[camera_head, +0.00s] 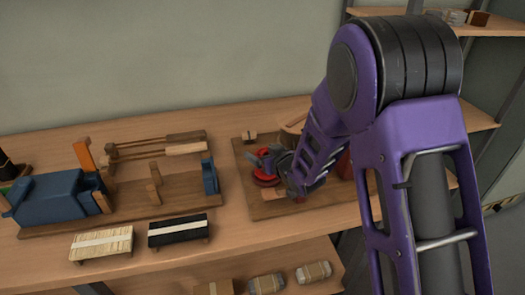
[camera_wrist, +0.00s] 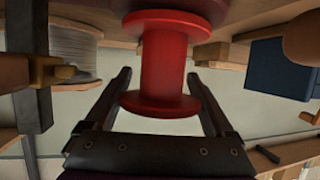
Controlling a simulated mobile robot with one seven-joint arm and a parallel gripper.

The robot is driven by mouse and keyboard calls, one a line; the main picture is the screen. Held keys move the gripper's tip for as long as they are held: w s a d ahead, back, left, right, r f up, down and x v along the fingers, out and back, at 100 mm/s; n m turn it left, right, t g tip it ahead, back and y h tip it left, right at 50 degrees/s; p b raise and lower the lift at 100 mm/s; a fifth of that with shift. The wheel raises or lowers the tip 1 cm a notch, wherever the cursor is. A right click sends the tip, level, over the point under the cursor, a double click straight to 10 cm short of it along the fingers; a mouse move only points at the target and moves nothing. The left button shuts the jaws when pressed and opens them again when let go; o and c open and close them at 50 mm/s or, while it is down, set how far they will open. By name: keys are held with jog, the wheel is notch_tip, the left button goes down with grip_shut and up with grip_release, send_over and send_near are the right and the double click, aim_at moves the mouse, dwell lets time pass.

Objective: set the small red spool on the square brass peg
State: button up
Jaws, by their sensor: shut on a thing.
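The red spool (camera_wrist: 164,60) fills the middle of the wrist view, with a wide flange at each end and a narrower barrel. My gripper (camera_wrist: 158,76) has one finger on each side of it and is shut on it. In the head view my gripper (camera_head: 268,162) is over the brown board at the right part of the bench, and red (camera_head: 266,181) shows just below it. A brass-coloured piece (camera_wrist: 52,73) is at the left of the wrist view; I cannot tell whether it is the square peg. No square brass peg shows clearly in the head view.
The brown board (camera_head: 265,209) lies under my arm, which hides its right part. To the left stand a blue block (camera_head: 50,197) and wooden fixtures on another board. A pale brush block (camera_head: 102,243) and a black one (camera_head: 180,231) lie in front. A grey wound spool (camera_wrist: 72,45) shows in the wrist view.

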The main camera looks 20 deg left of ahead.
dwell(0.4)
jog(key=o, duration=1.1)
jog(key=shift+f, duration=0.15)
jog(key=shift+o, duration=0.2)
jog(key=shift+s, duration=0.1)
